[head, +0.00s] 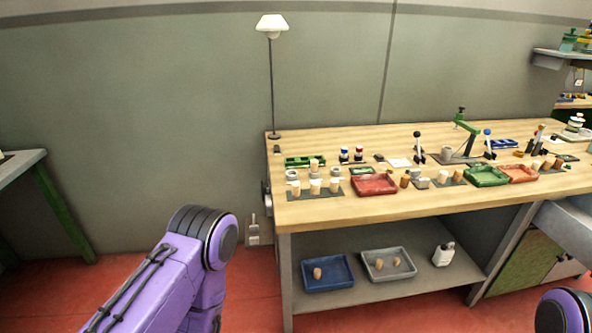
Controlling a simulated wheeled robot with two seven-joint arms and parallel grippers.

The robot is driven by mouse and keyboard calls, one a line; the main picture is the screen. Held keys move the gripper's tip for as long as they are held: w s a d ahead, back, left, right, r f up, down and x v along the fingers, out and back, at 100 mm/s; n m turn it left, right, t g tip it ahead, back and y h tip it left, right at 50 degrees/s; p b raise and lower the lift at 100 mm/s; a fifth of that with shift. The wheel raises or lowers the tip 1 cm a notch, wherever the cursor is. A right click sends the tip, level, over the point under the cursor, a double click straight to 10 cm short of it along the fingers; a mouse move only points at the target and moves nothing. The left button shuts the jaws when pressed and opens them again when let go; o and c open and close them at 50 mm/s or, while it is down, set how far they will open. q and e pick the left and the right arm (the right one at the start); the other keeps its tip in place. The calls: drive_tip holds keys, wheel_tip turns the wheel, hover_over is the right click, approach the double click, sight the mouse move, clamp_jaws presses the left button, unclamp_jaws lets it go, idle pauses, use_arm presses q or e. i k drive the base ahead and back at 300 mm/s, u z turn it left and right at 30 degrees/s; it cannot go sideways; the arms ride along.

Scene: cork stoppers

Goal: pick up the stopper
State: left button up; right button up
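Several small cork stoppers stand on the wooden workbench. A group of pale stoppers (315,187) stands on a dark mat at the bench's left end. More stoppers (443,177) stand near the middle, and others (547,165) stand toward the right. Which one is the task's stopper I cannot tell. My purple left arm is at the lower left and part of my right arm at the lower right corner. Neither gripper shows.
The workbench (420,204) holds a red tray (374,191), a green tray (487,183), a green press (466,125) and a tall lamp (271,27) at its back left corner. A white bottle (443,254) stands on the lower shelf. Red floor is clear before the bench.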

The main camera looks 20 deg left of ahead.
sight(314, 163)
drive_tip(key=u, duration=1.3)
drive_tip(key=i, duration=0.8)
drive_tip(key=z, duration=0.35)
